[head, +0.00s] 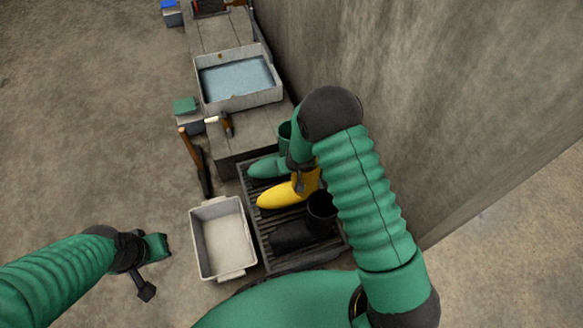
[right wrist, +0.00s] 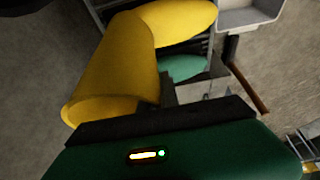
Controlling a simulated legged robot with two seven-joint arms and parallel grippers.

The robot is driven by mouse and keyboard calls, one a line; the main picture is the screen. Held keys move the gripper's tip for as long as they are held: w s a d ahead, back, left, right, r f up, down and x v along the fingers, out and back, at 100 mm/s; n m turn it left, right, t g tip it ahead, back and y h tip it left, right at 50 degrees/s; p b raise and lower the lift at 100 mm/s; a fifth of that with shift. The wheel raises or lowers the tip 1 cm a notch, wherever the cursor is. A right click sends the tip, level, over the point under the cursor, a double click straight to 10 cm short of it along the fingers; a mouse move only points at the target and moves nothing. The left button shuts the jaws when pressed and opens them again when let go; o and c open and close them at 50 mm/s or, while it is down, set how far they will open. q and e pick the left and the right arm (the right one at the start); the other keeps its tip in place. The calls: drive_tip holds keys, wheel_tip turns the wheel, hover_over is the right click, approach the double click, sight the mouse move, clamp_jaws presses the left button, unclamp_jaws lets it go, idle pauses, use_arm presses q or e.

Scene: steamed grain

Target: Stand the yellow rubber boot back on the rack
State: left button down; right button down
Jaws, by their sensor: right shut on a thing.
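The yellow rubber boot (head: 278,195) is over the dark slatted rack (head: 258,212), between a green boot (head: 265,168) and a black boot (head: 292,235). It looks upright with its toe pointing left; whether its sole touches the slats cannot be told. My right gripper (head: 299,182) is shut on the yellow boot, and my arm hides part of its shaft. In the right wrist view the yellow boot's shaft and toe (right wrist: 120,70) fill the upper left, beside the green boot (right wrist: 184,67). My left gripper (head: 152,268) is open and empty above the floor at the left.
A pale empty bin (head: 221,272) stands left of the rack. Behind the rack is a stone ledge (head: 251,139) with a water basin (head: 205,100). A brush and a wooden-handled tool (head: 189,146) are near it. The wall (head: 400,80) rises close on the right. Floor at left is clear.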

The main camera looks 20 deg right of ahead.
use_arm(q)
drive_tip(key=shift+f, duration=0.55)
use_arm(e)
drive_tip(key=shift+f, duration=0.5)
use_arm(q)
drive_tip(key=shift+d, duration=0.15)
use_arm(e)
drive_tip(key=shift+d, duration=0.1)
use_arm(q)
drive_tip(key=shift+f+b, duration=0.3)
drive_tip(key=shift+b, duration=0.2)
use_arm(e)
drive_tip(key=shift+f, duration=0.5)
drive_tip(key=c, duration=1.5)
unclamp_jaws()
